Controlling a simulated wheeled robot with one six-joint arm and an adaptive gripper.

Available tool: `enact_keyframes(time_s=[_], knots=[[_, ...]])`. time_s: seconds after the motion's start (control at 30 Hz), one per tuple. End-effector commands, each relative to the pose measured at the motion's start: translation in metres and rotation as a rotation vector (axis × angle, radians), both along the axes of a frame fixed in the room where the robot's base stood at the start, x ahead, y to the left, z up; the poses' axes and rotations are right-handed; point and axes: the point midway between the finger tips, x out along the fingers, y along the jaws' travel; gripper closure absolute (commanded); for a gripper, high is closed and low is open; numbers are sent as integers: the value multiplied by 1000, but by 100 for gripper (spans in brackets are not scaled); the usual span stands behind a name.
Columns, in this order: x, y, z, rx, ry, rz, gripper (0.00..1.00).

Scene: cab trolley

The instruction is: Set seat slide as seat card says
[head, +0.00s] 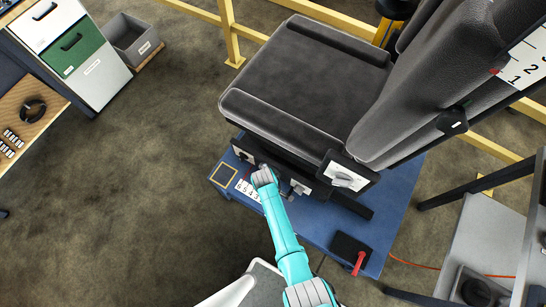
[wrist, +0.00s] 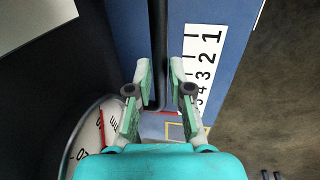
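The dark grey seat (head: 305,75) stands over a blue base plate (head: 395,215). A white number scale (head: 248,190) lies on the plate by the seat's front left corner. My gripper (head: 262,172) is low beside the seat's edge, near the scale. In the wrist view my gripper (wrist: 160,72) has its fingers apart, with a dark strip (wrist: 158,40) between or beyond them. A small red mark (wrist: 168,112) shows between the fingers. I cannot make out a seat card.
A round dial (wrist: 92,135) with a red needle is left of the fingers. A white panel with a knob (head: 345,178) is on the seat's side. Another scale (head: 525,65) is by the backrest. Yellow rails (head: 232,35) stand behind. A red-handled lever (head: 358,263) is on the plate.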

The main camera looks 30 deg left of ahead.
Motion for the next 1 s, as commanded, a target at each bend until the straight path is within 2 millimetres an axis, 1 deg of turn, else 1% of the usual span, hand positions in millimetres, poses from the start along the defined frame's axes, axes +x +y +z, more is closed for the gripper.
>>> enact_keyframes(time_s=[0.33,0.47,0.63,1.0], knots=[[1,-1,1,-5,-1,0,73],[-1,-2,7,-5,-2,0,73],[-5,-2,27,-4,-2,0,73],[-16,0,88,-1,-3,1,73]])
